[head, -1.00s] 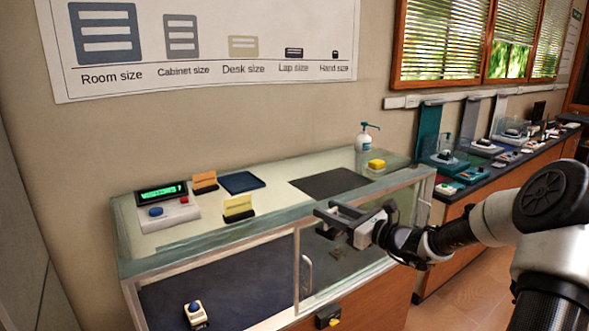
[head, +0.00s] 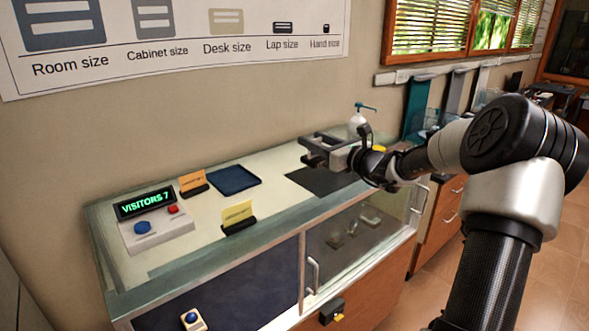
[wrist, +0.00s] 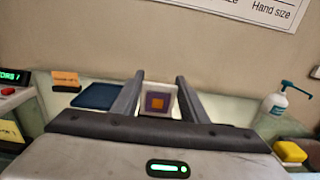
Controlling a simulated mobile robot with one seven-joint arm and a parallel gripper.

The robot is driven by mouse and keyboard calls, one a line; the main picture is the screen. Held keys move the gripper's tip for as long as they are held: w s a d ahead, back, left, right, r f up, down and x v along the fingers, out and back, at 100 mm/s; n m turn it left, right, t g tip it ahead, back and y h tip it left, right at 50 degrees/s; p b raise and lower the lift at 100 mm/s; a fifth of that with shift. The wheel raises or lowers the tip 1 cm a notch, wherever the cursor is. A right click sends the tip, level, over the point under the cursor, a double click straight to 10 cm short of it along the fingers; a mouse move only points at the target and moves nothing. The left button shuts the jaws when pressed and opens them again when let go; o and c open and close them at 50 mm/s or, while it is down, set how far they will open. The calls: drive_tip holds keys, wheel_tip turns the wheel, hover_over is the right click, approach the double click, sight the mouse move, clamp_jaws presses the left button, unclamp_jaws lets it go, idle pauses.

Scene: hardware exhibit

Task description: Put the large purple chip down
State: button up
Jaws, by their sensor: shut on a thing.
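The chip (wrist: 158,102) shows in the wrist view as a pale square with a purple field and an orange centre. It sits between the two fingers of my gripper (wrist: 160,82), which is shut on it. In the head view my gripper (head: 312,150) is above the glass-topped counter (head: 270,213), over the far part of the dark mat (head: 318,183). I cannot make out the chip clearly in the head view. The gap between chip and counter is hard to judge.
A dark blue tray (head: 234,180) lies left of the mat. A pump bottle (wrist: 273,103) and a yellow sponge-like block (wrist: 289,151) are at the right.

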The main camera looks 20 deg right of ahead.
wheel_tip(320, 180, down, 8)
drive_tip(key=shift+f, duration=0.15)
idle(0.3)
drive_tip(key=shift+f+b, duration=0.1)
drive_tip(key=shift+b, duration=0.2)
drive_tip(key=shift+f, duration=0.15)
drive_tip(key=o, duration=1.1)
drive_tip(key=shift+s+d+r, duration=0.1)
drive_tip(key=shift+s+r, duration=0.05)
drive_tip(key=shift+r, duration=0.15)
drive_tip(key=v, duration=1.1)
drive_tip(key=shift+s+d, duration=0.1)
drive_tip(key=shift+s, duration=0.3)
